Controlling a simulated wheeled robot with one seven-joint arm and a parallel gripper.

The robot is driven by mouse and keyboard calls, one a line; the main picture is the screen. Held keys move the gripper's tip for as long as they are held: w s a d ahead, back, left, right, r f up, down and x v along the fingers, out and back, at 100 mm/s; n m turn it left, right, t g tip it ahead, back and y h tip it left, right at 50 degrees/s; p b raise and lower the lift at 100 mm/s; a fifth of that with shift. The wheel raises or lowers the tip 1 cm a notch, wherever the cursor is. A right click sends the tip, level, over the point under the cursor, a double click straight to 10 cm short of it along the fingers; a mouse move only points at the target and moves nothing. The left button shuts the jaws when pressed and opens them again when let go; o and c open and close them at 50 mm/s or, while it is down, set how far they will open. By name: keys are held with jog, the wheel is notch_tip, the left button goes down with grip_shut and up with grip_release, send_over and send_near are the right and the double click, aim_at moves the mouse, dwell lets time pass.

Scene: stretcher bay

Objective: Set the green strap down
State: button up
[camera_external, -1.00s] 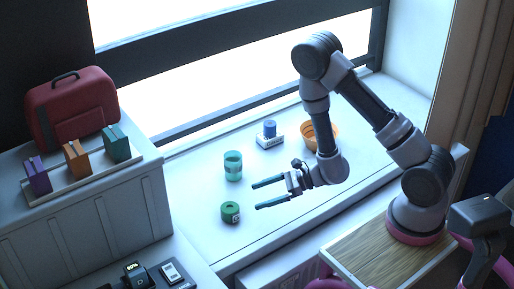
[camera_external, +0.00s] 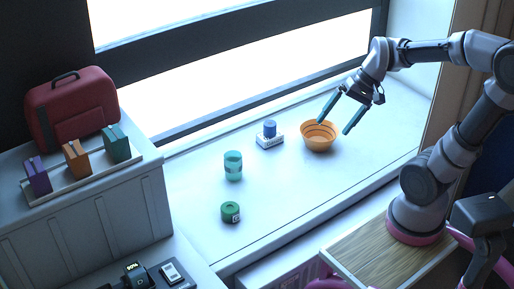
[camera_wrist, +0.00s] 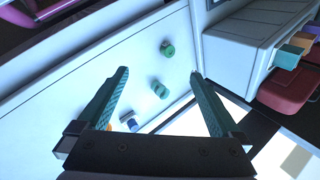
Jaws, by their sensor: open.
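The green strap (camera_external: 230,212) is a short, round green roll with a dark centre and a pale label. It rests on the white sill near its front edge, and also shows in the wrist view (camera_wrist: 167,49). My gripper (camera_external: 333,127) is open and empty, fingers pointing down, at the orange bowl (camera_external: 319,144) in the external view. It is well to the right of and behind the strap, not touching it. In the wrist view, the open fingers (camera_wrist: 159,73) have nothing held between them.
A teal cup (camera_external: 233,166) stands behind the strap. A blue-topped item on a white block (camera_external: 270,135) stands left of the bowl. A raised counter at left holds a red case (camera_external: 72,108) and a rack of purple, orange and green blocks (camera_external: 77,160). The sill around the strap is clear.

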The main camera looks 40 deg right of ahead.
jog(key=d+r+n+t+h, duration=0.1)
jog(key=d+r+t+h, duration=0.2)
jog(key=d+r, duration=0.3)
jog(key=shift+s+d+t+h, duration=0.4)
jog(key=shift+d+t, duration=0.3)
jog(key=shift+d, duration=0.15)
dwell(0.4)
